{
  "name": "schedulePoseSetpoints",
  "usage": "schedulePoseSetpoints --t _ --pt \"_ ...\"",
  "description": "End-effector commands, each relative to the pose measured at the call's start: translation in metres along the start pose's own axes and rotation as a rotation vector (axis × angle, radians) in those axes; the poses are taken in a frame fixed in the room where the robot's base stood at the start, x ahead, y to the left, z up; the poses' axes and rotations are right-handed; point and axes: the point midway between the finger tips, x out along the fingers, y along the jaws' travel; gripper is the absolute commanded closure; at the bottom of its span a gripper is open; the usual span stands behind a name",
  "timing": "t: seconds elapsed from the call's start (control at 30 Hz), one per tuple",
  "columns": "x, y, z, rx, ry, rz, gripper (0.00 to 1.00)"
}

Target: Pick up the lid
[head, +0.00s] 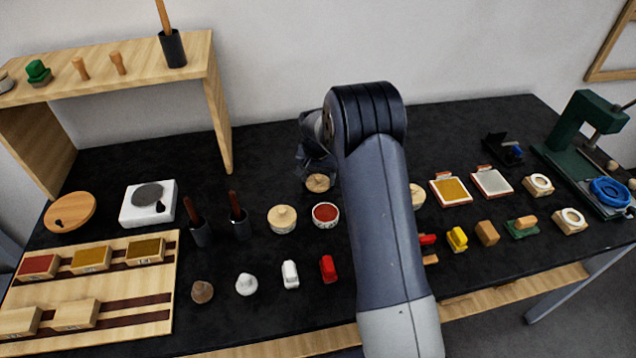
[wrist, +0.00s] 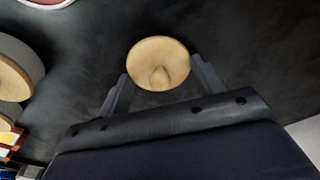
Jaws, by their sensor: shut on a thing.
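A round pale wooden lid (wrist: 158,52) with a small knob sits between the two fingers of my gripper (wrist: 160,67) in the wrist view. The fingers close on its opposite sides, and my gripper is shut on it. In the head view the lid (head: 318,184) shows just below my gripper (head: 315,165), behind an open round pot with a red filling (head: 325,213). I cannot tell whether the lid touches the table. My forearm hides part of the table to the right of the lid.
A lidded wooden pot (head: 282,220) stands left of the red pot. Another round pot (head: 417,195) is partly behind my arm. Small stamps and ink pads crowd the right side. A wooden rack (head: 150,330) lies front left. Bare black tabletop (head: 265,155) lies left of my gripper.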

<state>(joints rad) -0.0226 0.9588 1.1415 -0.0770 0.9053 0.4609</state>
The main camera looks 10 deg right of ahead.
Motion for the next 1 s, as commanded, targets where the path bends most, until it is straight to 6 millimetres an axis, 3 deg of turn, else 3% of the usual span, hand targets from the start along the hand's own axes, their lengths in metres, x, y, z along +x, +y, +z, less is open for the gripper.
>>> schedulePoseSetpoints --t 0.27,0.73,0.87,1.0 --pt "-0.008 0.000 -0.002 0.000 0.002 -0.001 0.58" --pt "-0.090 0.000 -0.013 0.001 0.003 -0.001 0.58" --pt "-0.101 0.004 -0.003 0.005 0.000 0.001 0.58" --pt "-0.108 0.012 0.021 0.016 -0.001 0.004 0.58"
